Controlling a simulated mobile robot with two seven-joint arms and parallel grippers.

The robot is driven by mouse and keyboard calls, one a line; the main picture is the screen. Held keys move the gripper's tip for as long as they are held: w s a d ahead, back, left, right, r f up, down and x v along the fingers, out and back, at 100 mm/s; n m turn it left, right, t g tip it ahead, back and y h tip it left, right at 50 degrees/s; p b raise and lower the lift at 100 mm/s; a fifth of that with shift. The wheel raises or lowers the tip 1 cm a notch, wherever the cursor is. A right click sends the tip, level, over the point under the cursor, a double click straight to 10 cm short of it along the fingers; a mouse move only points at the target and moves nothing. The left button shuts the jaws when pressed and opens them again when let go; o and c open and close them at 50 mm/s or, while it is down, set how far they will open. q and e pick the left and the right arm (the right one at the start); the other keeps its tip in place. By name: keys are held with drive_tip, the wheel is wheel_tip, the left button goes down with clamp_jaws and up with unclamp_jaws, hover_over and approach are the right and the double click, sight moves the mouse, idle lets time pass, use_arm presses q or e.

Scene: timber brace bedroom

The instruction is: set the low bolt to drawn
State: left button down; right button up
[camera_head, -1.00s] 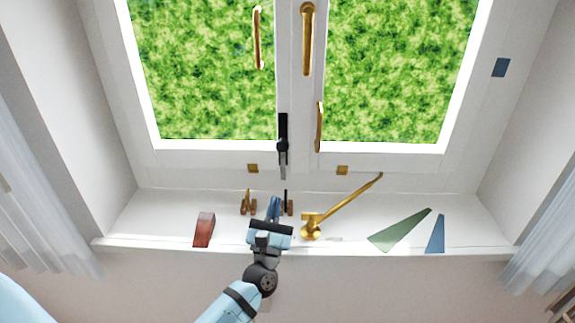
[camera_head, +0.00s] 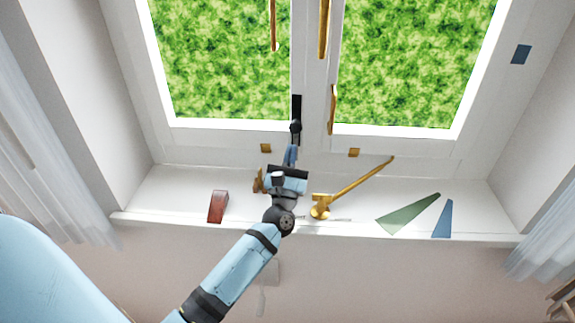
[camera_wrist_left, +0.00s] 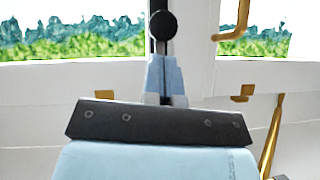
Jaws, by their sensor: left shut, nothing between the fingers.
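The low bolt (camera_head: 296,108) is a dark vertical bar with a round knob at its lower end, on the bottom of the window's middle stile. In the left wrist view its black round knob (camera_wrist_left: 163,25) stands straight beyond my fingertips. My left gripper (camera_head: 290,152) is shut and empty, its blue fingers pointing up at the knob from just below. In the left wrist view the closed fingers (camera_wrist_left: 164,75) overlap the lower part of the bolt. I cannot tell whether they touch it. My right gripper is not in view.
On the sill are a red wedge (camera_head: 218,206), a brass stay (camera_head: 352,184), a green wedge (camera_head: 408,214) and a blue wedge (camera_head: 443,219). A brass handle (camera_head: 332,110) hangs right of the bolt. Brass bits beside my gripper are partly hidden.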

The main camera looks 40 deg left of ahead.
sight(293, 126)
use_arm(q)
drive_tip(key=shift+x, duration=1.2)
drive_tip(key=shift+r+p, duration=0.25)
drive_tip(key=shift+p, duration=0.1)
drive_tip(key=shift+r+p, duration=0.45)
drive_tip(key=shift+r, duration=1.1)
